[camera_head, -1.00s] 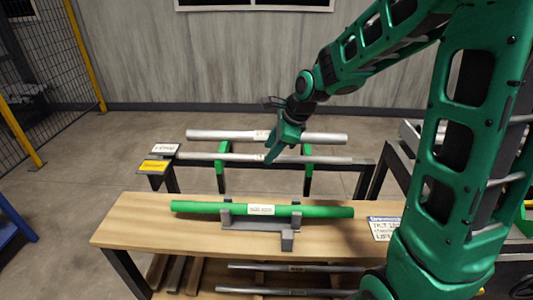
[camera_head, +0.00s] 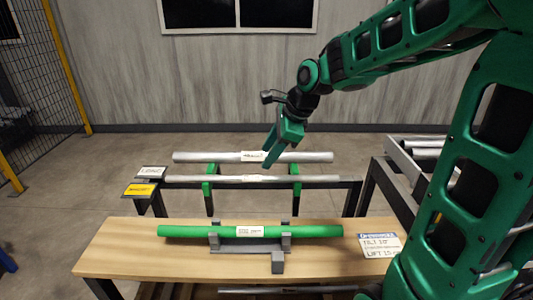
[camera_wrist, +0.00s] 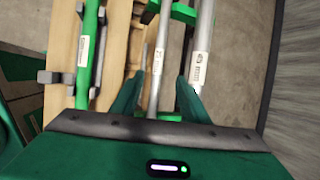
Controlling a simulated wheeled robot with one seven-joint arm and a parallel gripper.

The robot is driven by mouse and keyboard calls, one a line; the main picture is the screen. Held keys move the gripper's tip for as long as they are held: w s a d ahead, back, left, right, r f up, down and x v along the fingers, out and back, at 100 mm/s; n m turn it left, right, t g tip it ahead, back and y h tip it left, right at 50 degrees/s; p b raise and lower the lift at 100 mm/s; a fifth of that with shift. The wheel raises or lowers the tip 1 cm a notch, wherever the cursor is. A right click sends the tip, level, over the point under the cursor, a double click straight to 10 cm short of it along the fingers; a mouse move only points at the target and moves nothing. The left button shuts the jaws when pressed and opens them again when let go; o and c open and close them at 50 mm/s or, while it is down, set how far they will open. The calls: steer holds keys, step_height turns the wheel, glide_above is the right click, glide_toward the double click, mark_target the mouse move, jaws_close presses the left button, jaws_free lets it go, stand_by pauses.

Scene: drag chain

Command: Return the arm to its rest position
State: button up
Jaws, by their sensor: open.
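My gripper (camera_head: 272,157) is in the middle of the head view, pointing down, open and empty. Its green fingers also show at the lower edge of the wrist view (camera_wrist: 160,98). It appears near two silver tubes on the dark rack; the gap to them is hard to judge. The thicker tube (camera_head: 210,157) lies at the back and the thinner tube (camera_head: 320,178) in front of it. A green tube (camera_head: 190,231) with a white label rests in the grey cradle (camera_head: 245,245) on the wooden table (camera_head: 115,255). My green arm fills the right side.
A yellow sign (camera_head: 140,190) and a white sign (camera_head: 152,172) stand at the rack's left end. A printed card (camera_head: 380,245) lies at the table's right. A bin with silver tubes (camera_head: 425,150) stands at the right. The floor behind the rack is clear.

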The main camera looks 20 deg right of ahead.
steer(key=shift+s, duration=0.1)
steer(key=s+d+f+n+g+h, duration=0.1)
steer(key=s+d+n, duration=0.3)
steer(key=s, duration=0.6)
steer(key=s+d+f+n+g+h, duration=0.1)
steer(key=s+d+n, duration=0.4)
steer(key=s, duration=0.5)
steer(key=s+d+f+n+g, duration=0.3)
steer(key=s+n, duration=0.3)
steer(key=s, duration=0.4)
steer(key=shift+d+h, duration=0.4)
steer(key=shift+d, duration=0.45)
steer(key=shift+c, duration=1.2)
